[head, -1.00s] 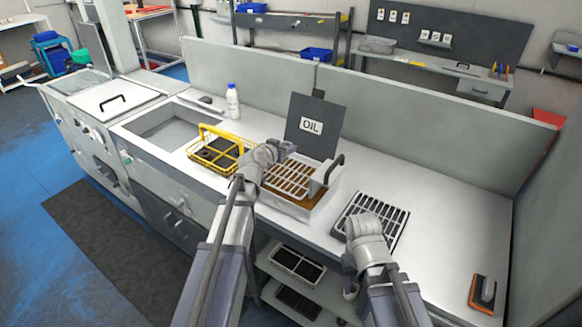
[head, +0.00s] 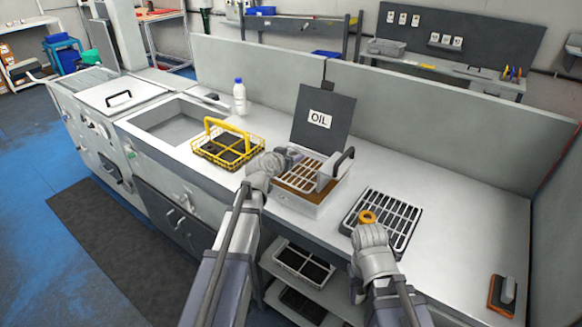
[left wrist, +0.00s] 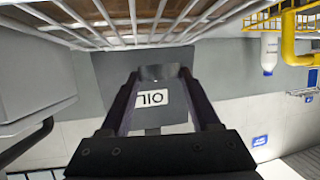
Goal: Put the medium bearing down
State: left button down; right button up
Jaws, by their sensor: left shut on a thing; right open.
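An orange ring, the bearing (head: 367,217), shows at the front left of the black wire rack (head: 408,242). It is close to my right gripper (head: 367,226), whose fingers are mostly hidden by its own wrist; the gripper is open. I cannot tell whether ring and fingers touch. My left gripper (head: 289,156) is above the wire grid (head: 298,180) of the oil box (head: 300,204). In the left wrist view, my left gripper (left wrist: 158,74) is shut on a small grey piece (left wrist: 161,72); I cannot tell what it belongs to.
The upright OIL lid (head: 322,112) stands behind the oil box. A yellow basket (head: 218,158), a white bottle (head: 239,98) and a sink (head: 180,122) are on the left. A black-and-orange block (head: 502,295) lies at the far right.

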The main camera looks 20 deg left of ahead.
pick_arm(q)
jog(key=shift+f+b, duration=1.4)
jog(key=shift+f, duration=0.3)
jog(key=shift+f, duration=0.15)
jog(key=shift+c, duration=0.6)
grip_release()
jog(key=shift+s+r, duration=0.25)
jog(key=shift+r, duration=0.1)
jog(key=p+v, duration=0.4)
jog(key=v, duration=0.7)
jog(key=shift+s+p, duration=0.2)
jog(key=shift+p, duration=0.15)
